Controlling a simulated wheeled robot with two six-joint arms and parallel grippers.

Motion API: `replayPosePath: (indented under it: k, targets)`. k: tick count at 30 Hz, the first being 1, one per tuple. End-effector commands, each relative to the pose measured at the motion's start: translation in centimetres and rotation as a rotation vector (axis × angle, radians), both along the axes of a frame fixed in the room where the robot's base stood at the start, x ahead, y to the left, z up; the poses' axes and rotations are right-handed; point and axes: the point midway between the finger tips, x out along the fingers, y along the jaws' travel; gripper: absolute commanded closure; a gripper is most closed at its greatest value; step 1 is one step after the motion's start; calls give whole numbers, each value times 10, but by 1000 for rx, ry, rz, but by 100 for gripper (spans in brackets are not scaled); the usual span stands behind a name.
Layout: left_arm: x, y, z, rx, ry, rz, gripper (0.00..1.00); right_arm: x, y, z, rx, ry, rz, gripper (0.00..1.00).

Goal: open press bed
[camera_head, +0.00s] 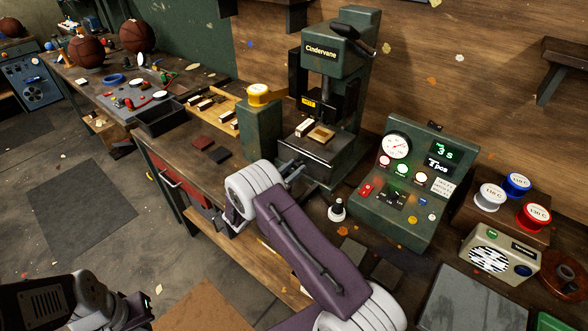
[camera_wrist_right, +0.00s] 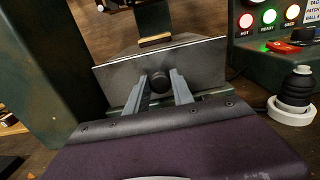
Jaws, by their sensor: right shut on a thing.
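The green press (camera_head: 350,52) labelled Cindervane stands against the wall at the back of the bench. Its dark bed (camera_head: 318,155) is a flat block low in the press, with a small tan plate (camera_head: 321,133) and a small pale block on top. My right gripper (camera_head: 289,169) is at the bed's front. In the right wrist view, its two grey fingers are shut around the black round knob (camera_wrist_right: 160,82) on the bed's front face (camera_wrist_right: 208,66). Only part of my left arm shows at the lower left; its gripper is out of view.
A green control box (camera_head: 400,180) with a gauge and lit lamps stands right of the press. A green post with a yellow-topped spool (camera_head: 259,95) stands left. A black-knobbed white-based thing (camera_head: 338,210) sits before the box. Spools and a radio (camera_head: 500,254) crowd the right.

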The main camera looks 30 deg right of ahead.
Motion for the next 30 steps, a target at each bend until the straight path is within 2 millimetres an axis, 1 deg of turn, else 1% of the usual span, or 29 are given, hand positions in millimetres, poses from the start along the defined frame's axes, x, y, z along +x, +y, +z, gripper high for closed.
replayPosePath:
  k: [12, 17, 20, 30]
  targets:
    - [0, 0, 0, 0, 0, 0, 100, 0, 0, 0, 1, 0, 0, 100]
    - [0, 0, 0, 0, 0, 0, 100, -3, 9, 0, 0, 1, 2, 100]
    - [0, 0, 0, 0, 0, 0, 100, -8, 22, 0, 0, 1, 4, 100]
    - [0, 0, -2, 0, 0, 0, 100, -37, 90, -1, 0, 2, 5, 100]
